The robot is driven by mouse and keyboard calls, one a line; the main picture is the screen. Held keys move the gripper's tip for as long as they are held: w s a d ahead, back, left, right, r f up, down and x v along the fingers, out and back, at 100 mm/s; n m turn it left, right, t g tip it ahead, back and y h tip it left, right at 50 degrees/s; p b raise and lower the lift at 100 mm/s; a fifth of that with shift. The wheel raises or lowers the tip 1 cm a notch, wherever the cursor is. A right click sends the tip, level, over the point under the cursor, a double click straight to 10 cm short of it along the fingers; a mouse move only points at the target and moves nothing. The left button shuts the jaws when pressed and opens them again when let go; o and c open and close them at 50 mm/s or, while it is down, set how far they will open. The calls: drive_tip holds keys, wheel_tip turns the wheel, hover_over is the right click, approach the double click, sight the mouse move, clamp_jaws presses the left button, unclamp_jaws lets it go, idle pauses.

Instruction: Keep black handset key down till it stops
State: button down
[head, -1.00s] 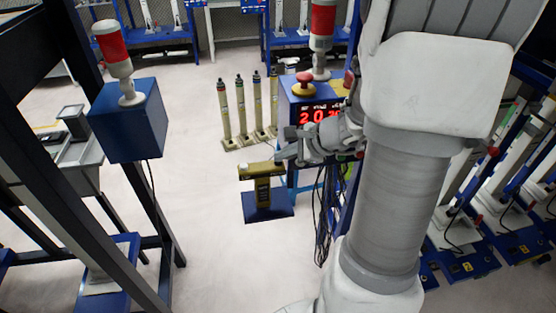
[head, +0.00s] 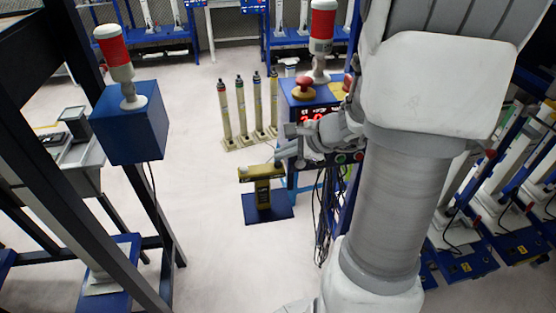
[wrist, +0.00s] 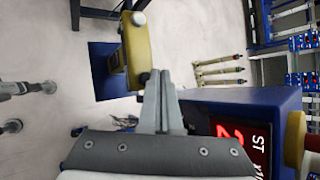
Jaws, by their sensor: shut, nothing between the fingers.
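The yellow handset (head: 255,173) stands upright on a blue base plate (head: 280,212), left of the blue control box. In the wrist view the handset (wrist: 136,48) has a white knob (wrist: 139,19) at one end and a small black key (wrist: 144,78) at the end nearest my fingers. My gripper (head: 280,157) is at the handset's right end in the head view. In the wrist view my gripper (wrist: 159,74) is shut with empty fingers, its tips right beside the black key. I cannot tell whether they touch it.
The blue box (head: 296,90) with a red display, a red mushroom button (head: 303,84) and a signal tower (head: 321,30) is close to my wrist. Several slim posts (head: 242,110) stand behind. Dark frame beams are at left; open floor lies between.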

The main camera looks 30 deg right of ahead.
drive_tip(key=shift+r, duration=0.15)
wheel_tip(320, 180, up, 5)
drive_tip(key=p, duration=0.3)
drive_tip(key=shift+p, duration=0.4)
idle(0.3)
drive_tip(key=s+a+r+n+g+y, duration=0.1)
drive_tip(key=s+a+r+n+g, duration=0.2)
drive_tip(key=a+n, duration=0.35)
drive_tip(key=s+a+r+n+g, duration=0.1)
drive_tip(key=s+a+r+n, duration=0.1)
drive_tip(key=s+a+n, duration=0.4)
drive_tip(key=s+r+n+t+h, duration=0.1)
drive_tip(key=s+r+n+h, duration=0.4)
drive_tip(key=s+n, duration=0.3)
drive_tip(key=shift+s+a+r+n, duration=0.35)
drive_tip(key=shift+r+n, duration=0.3)
drive_tip(key=shift+r, duration=0.15)
